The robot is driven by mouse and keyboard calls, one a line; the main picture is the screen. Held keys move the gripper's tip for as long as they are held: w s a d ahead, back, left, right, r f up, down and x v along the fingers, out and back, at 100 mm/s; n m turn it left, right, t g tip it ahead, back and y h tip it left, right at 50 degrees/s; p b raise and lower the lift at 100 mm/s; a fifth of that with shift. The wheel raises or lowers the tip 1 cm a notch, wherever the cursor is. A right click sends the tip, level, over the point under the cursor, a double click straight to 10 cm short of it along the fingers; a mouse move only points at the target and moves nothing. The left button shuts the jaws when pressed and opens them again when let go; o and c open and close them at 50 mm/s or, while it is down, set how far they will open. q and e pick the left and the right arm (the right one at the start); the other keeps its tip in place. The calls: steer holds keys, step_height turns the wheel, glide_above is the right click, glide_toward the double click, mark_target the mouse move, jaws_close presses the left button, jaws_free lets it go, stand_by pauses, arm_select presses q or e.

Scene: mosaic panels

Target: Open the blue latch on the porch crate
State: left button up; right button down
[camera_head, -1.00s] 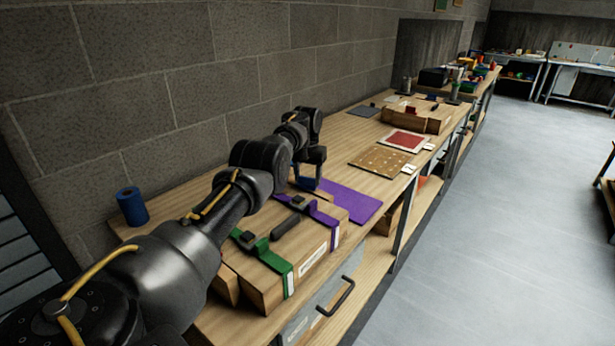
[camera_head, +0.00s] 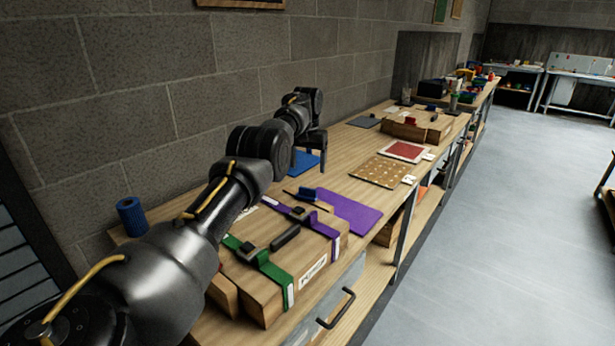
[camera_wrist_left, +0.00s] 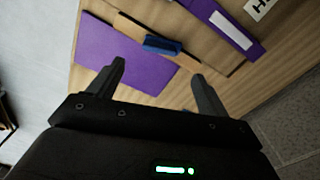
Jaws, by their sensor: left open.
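A wooden crate (camera_head: 252,291) stands at the bench's near end, with a green latch strap (camera_head: 270,264) and a purple latch strap (camera_head: 318,223) across its top. A small blue latch block (camera_head: 307,193) sits on a thin wooden strip beyond the purple strap; it also shows in the left wrist view (camera_wrist_left: 162,43). The crate's label is too small to read. My left gripper (camera_head: 308,158) is open and empty, above and beyond the blue block, apart from it. In the left wrist view its fingers (camera_wrist_left: 158,72) are spread. My right gripper is not visible.
A purple mat (camera_head: 352,212) lies beside the crate and a blue mat (camera_head: 306,163) behind. A perforated board (camera_head: 382,172), a red panel (camera_head: 405,150) and another wooden box (camera_head: 407,131) stand farther along. A blue roll (camera_head: 132,216) is by the wall.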

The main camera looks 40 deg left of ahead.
arm_select(q)
step_height(320, 180, up, 2)
steer(key=shift+r+p, duration=0.1)
steer(key=shift+p, duration=0.4)
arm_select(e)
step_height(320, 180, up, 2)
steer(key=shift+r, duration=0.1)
